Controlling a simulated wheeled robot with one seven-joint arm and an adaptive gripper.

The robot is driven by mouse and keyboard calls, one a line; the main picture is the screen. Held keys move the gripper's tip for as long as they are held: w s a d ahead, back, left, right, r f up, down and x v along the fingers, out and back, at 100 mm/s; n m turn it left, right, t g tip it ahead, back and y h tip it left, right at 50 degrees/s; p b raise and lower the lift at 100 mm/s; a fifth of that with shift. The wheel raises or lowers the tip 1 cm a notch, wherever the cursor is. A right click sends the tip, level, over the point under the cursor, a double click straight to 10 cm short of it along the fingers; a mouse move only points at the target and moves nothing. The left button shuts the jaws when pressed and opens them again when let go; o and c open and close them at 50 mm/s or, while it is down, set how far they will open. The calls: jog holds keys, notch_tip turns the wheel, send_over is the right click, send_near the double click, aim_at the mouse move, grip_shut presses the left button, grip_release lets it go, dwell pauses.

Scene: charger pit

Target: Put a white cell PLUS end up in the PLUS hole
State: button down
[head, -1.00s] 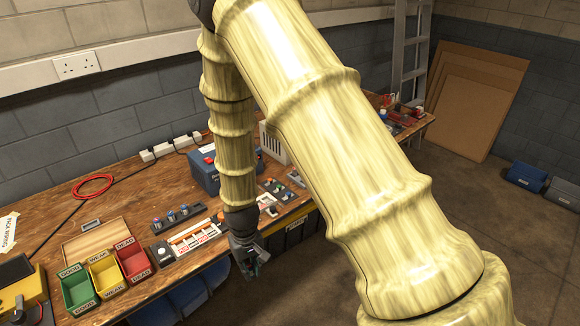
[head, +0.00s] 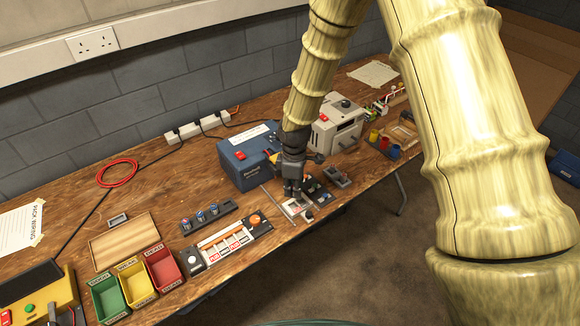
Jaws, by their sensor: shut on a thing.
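My gripper (head: 293,194) points down over a small pale tray (head: 294,208) near the bench's front edge. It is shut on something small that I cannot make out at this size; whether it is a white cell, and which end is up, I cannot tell. A panel with red and white labels (head: 230,247), some seeming to read PLUS, lies left of my gripper, with an orange knob (head: 255,221) at its right end. The PLUS hole itself is too small to pick out. A dark rack (head: 207,217) behind the panel holds a few small upright cylinders with coloured tops.
A blue box (head: 245,158) and a grey machine (head: 337,128) stand close behind my gripper. Green (head: 110,297), yellow (head: 136,282) and red (head: 164,269) bins stand at the left front. Bare wood lies around the red cable coil (head: 117,173).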

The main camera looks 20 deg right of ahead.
jog(key=shift+w+d+f+n+b, duration=0.1)
jog(key=shift+w+f+n+b, duration=0.2)
jog(key=shift+w+f+b, duration=0.2)
notch_tip(320, 180, down, 4)
jog(key=b, duration=0.3)
jog(key=shift+r, duration=0.2)
jog(key=shift+f, duration=0.7)
jog(key=shift+f+b, duration=0.3)
jog(key=shift+f, duration=0.65)
dwell(0.7)
jog(key=c, duration=1.3)
grip_release()
jog(key=shift+r, duration=0.1)
